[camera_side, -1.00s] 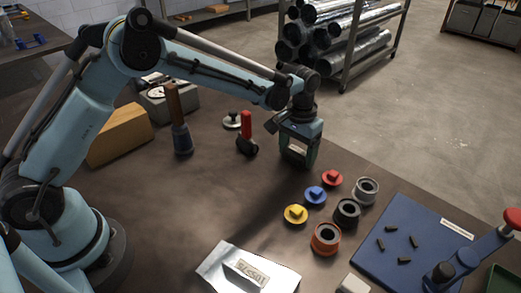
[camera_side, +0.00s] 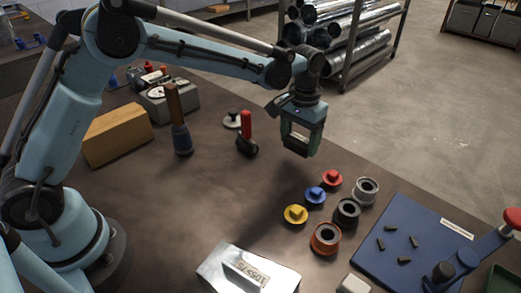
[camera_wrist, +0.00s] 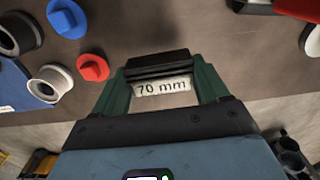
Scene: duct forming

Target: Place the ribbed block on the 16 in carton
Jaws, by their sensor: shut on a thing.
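My gripper (camera_side: 300,148) is above the bench toward its far edge. In the wrist view my gripper (camera_wrist: 160,85) has its two green fingers on either side of a dark block (camera_wrist: 158,64) with a pale label reading "70 mm". The fingers are shut on this block. Its black face seems to have ridges, but I cannot be sure. No carton marked 16 in can be made out in either view. A plain tan block (camera_side: 118,134) lies on the bench at left, and no marking on it is legible.
Red, blue and yellow knobs (camera_side: 296,214) and several ring pieces (camera_side: 326,238) stand right of centre. A blue board (camera_side: 400,265) lies at right, a shiny metal piece (camera_side: 220,266) at front. A wooden-handled tool (camera_side: 182,140) and red-handled tool (camera_side: 247,145) stand left of my gripper.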

